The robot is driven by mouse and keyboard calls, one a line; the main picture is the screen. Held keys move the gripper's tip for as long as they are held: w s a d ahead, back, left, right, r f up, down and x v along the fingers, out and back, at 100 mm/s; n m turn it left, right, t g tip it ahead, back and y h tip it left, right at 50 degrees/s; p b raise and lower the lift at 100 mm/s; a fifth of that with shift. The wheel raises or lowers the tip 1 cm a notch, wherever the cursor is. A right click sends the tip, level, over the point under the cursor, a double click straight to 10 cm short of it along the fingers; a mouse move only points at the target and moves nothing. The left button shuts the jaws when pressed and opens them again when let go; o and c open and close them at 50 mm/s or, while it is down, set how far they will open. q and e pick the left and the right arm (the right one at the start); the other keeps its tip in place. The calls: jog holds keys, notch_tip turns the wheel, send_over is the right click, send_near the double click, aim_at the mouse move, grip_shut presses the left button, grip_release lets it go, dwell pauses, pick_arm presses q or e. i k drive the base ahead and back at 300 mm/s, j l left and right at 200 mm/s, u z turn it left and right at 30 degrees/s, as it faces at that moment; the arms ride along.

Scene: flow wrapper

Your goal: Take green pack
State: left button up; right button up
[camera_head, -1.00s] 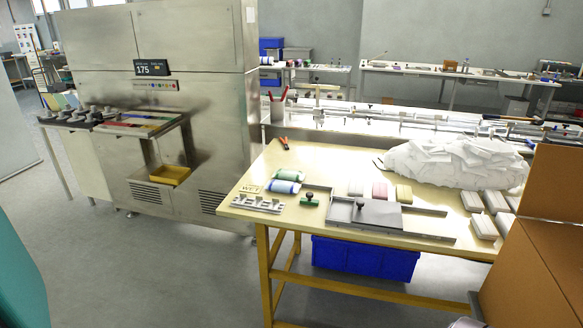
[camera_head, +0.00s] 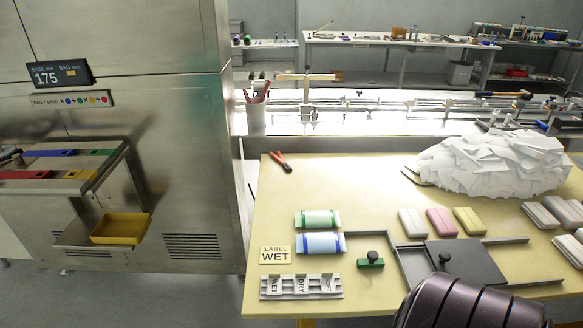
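A green pack (camera_head: 317,219) with a pale middle lies on the yellow table at its left part. A blue pack (camera_head: 323,243) of the same form lies just in front of it, close by. A dark rounded part of my own arm shows at the bottom right, in front of the table's near edge. Neither of my grippers' fingers can be seen, and nothing touches the green pack.
A grey plate fixture (camera_head: 455,264), several bars and a white heap (camera_head: 497,163) are to the right. The table's back left is mostly clear.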

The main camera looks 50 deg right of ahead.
aim_at(323, 217)
jog(key=i+j+z, duration=0.1)
jog(key=i+z, duration=0.25)
jog(key=i+j+z, duration=0.2)
jog(key=i+z, duration=0.15)
jog(key=i, duration=0.1)
